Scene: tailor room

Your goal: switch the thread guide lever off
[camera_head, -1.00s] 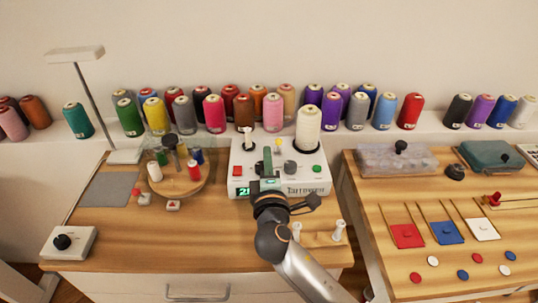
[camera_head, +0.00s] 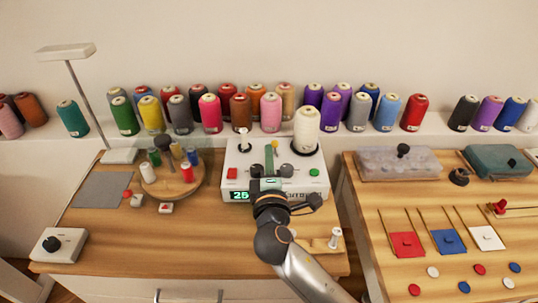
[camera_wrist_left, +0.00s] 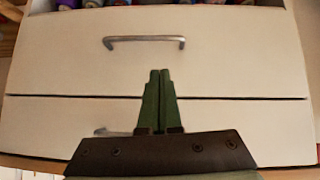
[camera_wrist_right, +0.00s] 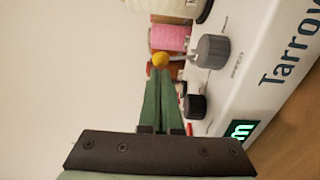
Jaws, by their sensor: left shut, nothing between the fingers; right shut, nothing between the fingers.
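The white thread machine (camera_head: 240,160) stands on the wooden table, with a green display, a red button and a green button on its front. Its thread guide lever (camera_head: 275,145) has a yellow tip and stands near the back of the top. In the right wrist view the yellow ball of the lever (camera_wrist_right: 160,58) shows just beyond my fingertips; I cannot tell whether they touch. My right gripper (camera_head: 268,155) is shut and empty over the machine's top. My left gripper (camera_wrist_left: 160,72) is shut and empty in front of the white drawers; it is out of the head view.
A white cone (camera_head: 306,128) stands at the machine's back right. Dark knobs (camera_head: 285,170) sit close to my right fingers. A round wooden stand (camera_head: 172,190) with small spools is to the left. Several thread cones line the back shelf.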

